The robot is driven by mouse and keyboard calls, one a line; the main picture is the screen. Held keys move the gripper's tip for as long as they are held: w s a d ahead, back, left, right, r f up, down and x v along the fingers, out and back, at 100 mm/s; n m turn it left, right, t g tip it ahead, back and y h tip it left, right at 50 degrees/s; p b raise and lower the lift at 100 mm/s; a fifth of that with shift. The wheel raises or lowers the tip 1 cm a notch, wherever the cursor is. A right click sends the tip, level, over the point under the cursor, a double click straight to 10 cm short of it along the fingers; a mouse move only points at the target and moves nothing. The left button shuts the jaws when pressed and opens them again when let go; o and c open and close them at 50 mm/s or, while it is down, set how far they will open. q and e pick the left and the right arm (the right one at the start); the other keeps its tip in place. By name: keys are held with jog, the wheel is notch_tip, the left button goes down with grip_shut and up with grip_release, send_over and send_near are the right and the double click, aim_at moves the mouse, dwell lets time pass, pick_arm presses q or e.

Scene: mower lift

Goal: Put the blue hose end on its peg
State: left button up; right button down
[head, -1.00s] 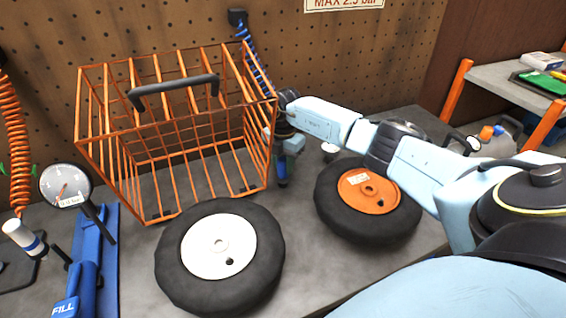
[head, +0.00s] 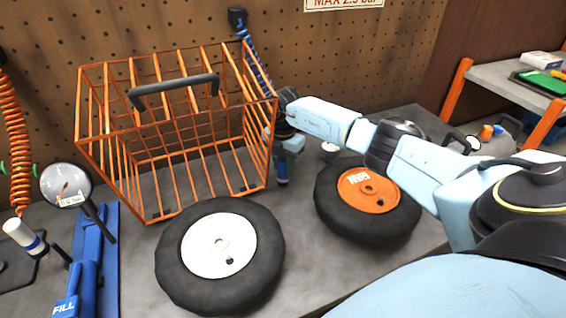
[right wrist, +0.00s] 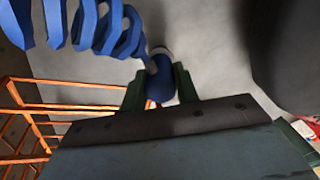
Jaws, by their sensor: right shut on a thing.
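The blue hose end (right wrist: 160,76) is between the green fingers of my right gripper (right wrist: 158,92) in the right wrist view. In the head view my right gripper (head: 283,160) is beside the right side of the orange wire basket, with the blue tip (head: 282,179) pointing down below it, above the bench. The coiled blue hose (head: 256,70) runs from a black fitting (head: 237,17) on the pegboard down behind the basket's edge. It shows large at the upper left of the right wrist view (right wrist: 85,28). I cannot make out the peg. My left gripper is out of view.
The orange basket (head: 92,128) with a black handle stands close to my right gripper. A white-hubbed wheel (head: 180,290) and an orange-hubbed wheel (head: 372,232) lie on the bench. A gauge (head: 66,186) and a blue FILL tool (head: 85,280) are at left.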

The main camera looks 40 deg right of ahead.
aim_at(283, 159)
jog(key=shift+f, duration=0.45)
jog(key=c, duration=1.3)
grip_release()
jog(key=shift+c, duration=0.2)
jog(key=shift+r, duration=0.1)
notch_tip(283, 159, up, 11)
jog(key=p, duration=0.9)
jog(key=shift+p, duration=0.3)
